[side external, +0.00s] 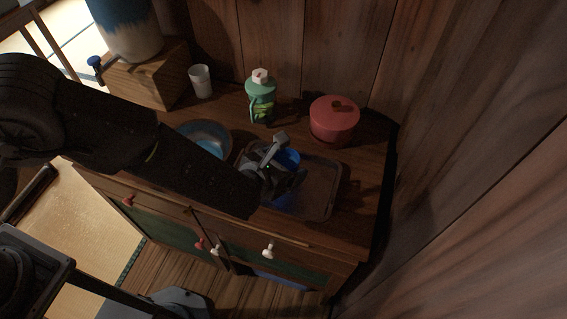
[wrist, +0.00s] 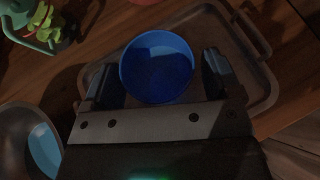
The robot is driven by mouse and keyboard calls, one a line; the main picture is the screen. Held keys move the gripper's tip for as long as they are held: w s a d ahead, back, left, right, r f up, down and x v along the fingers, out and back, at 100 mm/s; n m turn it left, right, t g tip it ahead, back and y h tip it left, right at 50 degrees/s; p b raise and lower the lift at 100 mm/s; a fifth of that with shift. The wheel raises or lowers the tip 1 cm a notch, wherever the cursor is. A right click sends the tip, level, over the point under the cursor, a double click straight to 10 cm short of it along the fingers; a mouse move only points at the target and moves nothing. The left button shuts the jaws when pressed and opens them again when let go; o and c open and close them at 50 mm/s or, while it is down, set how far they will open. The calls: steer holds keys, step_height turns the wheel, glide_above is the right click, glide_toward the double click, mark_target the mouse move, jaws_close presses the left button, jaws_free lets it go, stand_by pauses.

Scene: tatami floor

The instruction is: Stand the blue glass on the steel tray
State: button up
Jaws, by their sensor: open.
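The blue glass (wrist: 157,62) is seen from above in the wrist view, with its round mouth facing up. It appears to stand upright on the steel tray (wrist: 262,92), inside the rim. In the side external view the glass (side external: 289,158) shows partly behind my gripper (side external: 273,168), and the tray (side external: 326,192) lies on the cabinet top beneath. My gripper (wrist: 158,80) is open, with one finger on each side of the glass. Gaps show between the fingers and the glass in the wrist view. The glass's base is hidden.
A metal bowl (side external: 217,133) with something light blue inside stands left of the tray. A green bottle (side external: 261,101) and a red lidded pot (side external: 333,124) stand behind it. A white cup (side external: 201,80) and a wooden box (side external: 146,78) are farther left. Wooden walls close the back and right.

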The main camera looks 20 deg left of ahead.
steer(key=shift+r, duration=0.25)
steer(key=v, duration=1.2)
steer(key=shift+w+a, duration=0.1)
